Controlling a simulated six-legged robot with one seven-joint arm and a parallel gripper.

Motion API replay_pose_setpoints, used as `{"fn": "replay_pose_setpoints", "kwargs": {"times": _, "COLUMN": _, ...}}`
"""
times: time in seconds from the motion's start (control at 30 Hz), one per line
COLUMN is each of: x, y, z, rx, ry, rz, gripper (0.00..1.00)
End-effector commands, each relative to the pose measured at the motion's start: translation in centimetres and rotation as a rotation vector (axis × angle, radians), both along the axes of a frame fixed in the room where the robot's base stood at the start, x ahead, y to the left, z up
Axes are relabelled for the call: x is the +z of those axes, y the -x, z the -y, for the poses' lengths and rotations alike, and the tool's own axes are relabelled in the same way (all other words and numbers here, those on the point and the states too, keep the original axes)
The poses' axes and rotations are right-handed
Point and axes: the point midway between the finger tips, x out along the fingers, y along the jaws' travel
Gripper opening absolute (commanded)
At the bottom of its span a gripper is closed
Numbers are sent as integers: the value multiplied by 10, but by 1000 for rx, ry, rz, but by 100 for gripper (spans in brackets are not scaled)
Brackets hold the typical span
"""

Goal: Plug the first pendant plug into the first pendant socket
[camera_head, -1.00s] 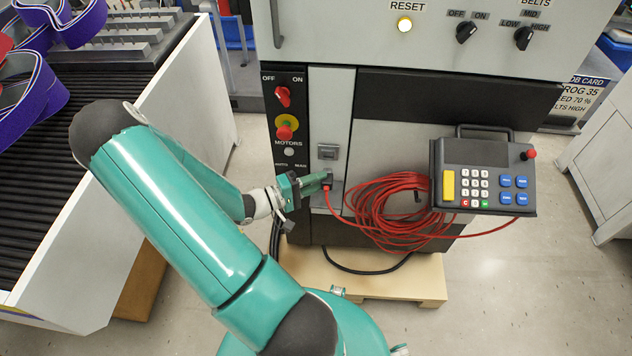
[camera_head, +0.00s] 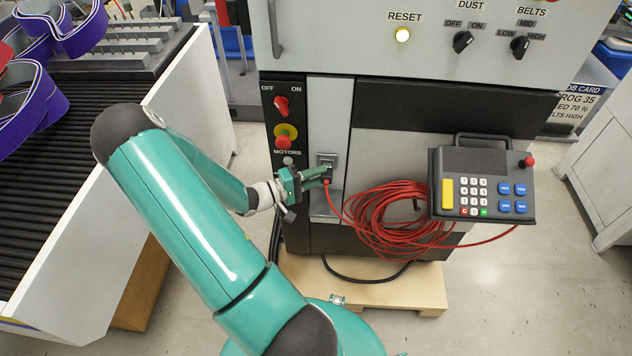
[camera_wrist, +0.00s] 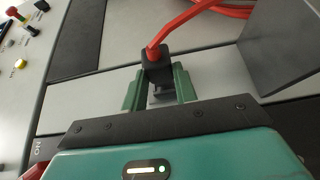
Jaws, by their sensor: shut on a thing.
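My gripper (camera_head: 315,176) is at the grey front panel of the machine, with its green fingers shut on the black pendant plug (camera_wrist: 158,72). The red cable leaves the plug's end, in both views. The pendant socket (camera_head: 327,159) is a small grey fitting on the panel, right at the plug and partly hidden by it and my fingers in the head view. I cannot tell whether the plug touches or enters the socket. In the wrist view the plug sits between the two fingers.
The red cable coil (camera_head: 385,220) hangs right of my gripper and leads to the pendant (camera_head: 483,185) with its keypad. Red switches (camera_head: 283,105) sit just left of the panel. A roller conveyor (camera_head: 90,130) stands at the left.

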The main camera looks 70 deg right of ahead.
Motion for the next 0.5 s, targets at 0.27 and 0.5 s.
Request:
{"fn": "replay_pose_setpoints", "kwargs": {"times": 0.27, "x": 0, "y": -1, "z": 5, "rx": 0, "ry": 1, "rz": 0, "gripper": 9}}
{"fn": "replay_pose_setpoints", "kwargs": {"times": 0.5, "x": 1, "y": -1, "z": 6, "rx": 1, "ry": 2, "rz": 1, "gripper": 9}}
